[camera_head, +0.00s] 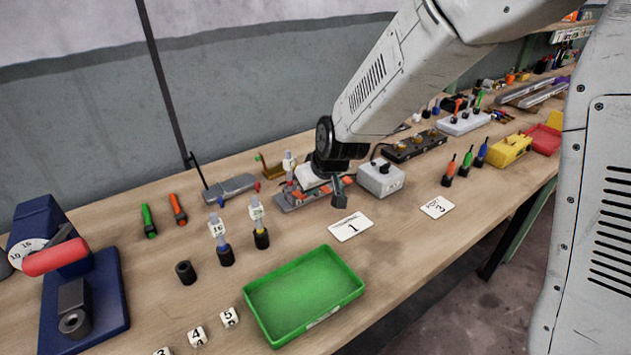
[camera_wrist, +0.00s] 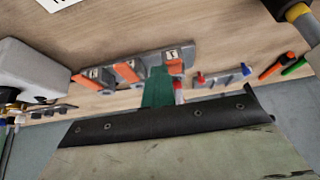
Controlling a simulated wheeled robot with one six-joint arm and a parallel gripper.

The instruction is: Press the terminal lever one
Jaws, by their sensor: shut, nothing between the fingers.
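The terminal block (camera_wrist: 112,82) is a grey strip with orange levers, which shows most clearly in the wrist view. Its left lever (camera_wrist: 98,82), middle lever (camera_wrist: 127,72) and right lever (camera_wrist: 173,67) carry small white labels too blurred to read surely. In the head view the block (camera_head: 291,204) lies on the bench, partly hidden by my arm. My gripper (camera_head: 339,196) is shut and empty, pointing down at the block's right side there. In the wrist view its green fingers (camera_wrist: 158,88) overlap the block between the middle and right levers. I cannot tell whether they touch.
A white box (camera_head: 381,178) stands just right of the block. A card marked 1 (camera_head: 350,226) and a green tray (camera_head: 304,293) lie in front. A grey clamp-like tool (camera_head: 231,188) lies to the left. Bare bench shows between the card and tray.

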